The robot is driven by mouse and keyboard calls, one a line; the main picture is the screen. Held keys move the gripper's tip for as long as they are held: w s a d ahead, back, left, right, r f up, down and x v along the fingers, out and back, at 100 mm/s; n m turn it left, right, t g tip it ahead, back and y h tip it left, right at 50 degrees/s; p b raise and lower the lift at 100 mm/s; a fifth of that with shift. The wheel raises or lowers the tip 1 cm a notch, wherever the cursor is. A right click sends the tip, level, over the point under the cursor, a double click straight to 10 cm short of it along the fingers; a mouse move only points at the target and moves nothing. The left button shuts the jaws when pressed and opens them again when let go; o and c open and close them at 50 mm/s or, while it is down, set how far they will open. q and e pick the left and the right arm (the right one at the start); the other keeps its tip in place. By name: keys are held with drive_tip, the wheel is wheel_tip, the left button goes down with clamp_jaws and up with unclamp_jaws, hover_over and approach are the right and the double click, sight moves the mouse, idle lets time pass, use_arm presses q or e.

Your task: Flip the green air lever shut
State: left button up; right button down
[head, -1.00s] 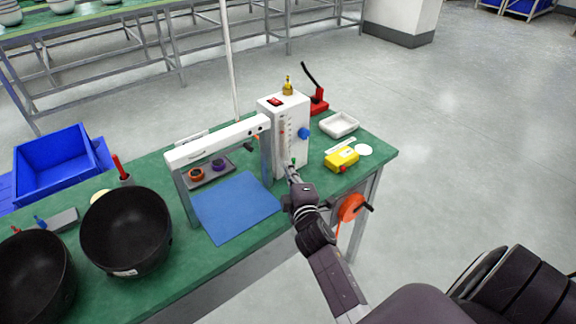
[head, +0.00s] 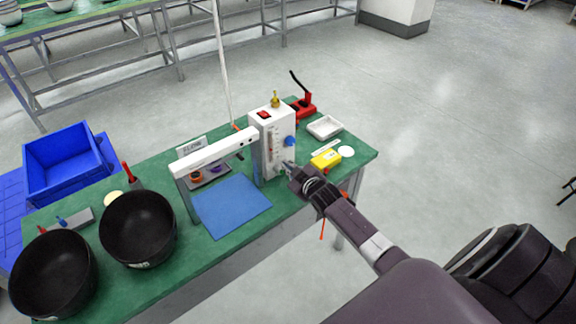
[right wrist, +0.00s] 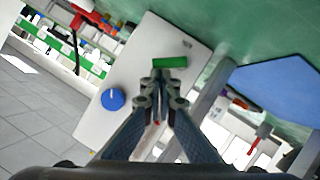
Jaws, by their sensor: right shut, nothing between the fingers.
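The green air lever (right wrist: 170,62) shows in the right wrist view as a short green bar on the white face of the control box (head: 257,160). In the head view I cannot make the lever out clearly; my gripper is close to that part of the box. My right gripper (head: 286,165) is shut and empty, in front of the box's lower right, below the blue knob (head: 290,142). In the right wrist view its closed fingertips (right wrist: 161,75) appear just below the lever; I cannot tell whether they touch it. My left gripper is not in view.
The box stands on a green bench (head: 160,290) beside a white-topped frame (head: 215,158) and a blue mat (head: 232,205). A yellow device (head: 326,158), white tray (head: 325,127) and red lever tool (head: 304,107) are to the right. Two black bowls (head: 138,228) stand at left.

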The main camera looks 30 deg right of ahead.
drive_tip(key=shift+w+d+f+m+y, duration=0.1)
drive_tip(key=shift+d+f+m+y, duration=0.1)
drive_tip(key=shift+d+m+y, duration=0.35)
drive_tip(key=shift+w+d+f+m+y+b, duration=0.2)
drive_tip(key=shift+f+m+y+b, duration=0.1)
drive_tip(key=shift+m+y, duration=0.2)
drive_tip(key=shift+d+f, duration=0.1)
drive_tip(key=shift+f, duration=0.1)
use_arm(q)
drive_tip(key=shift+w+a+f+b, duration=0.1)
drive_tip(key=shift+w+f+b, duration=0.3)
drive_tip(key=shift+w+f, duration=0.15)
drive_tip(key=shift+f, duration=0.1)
use_arm(e)
drive_tip(key=shift+d+f, duration=0.15)
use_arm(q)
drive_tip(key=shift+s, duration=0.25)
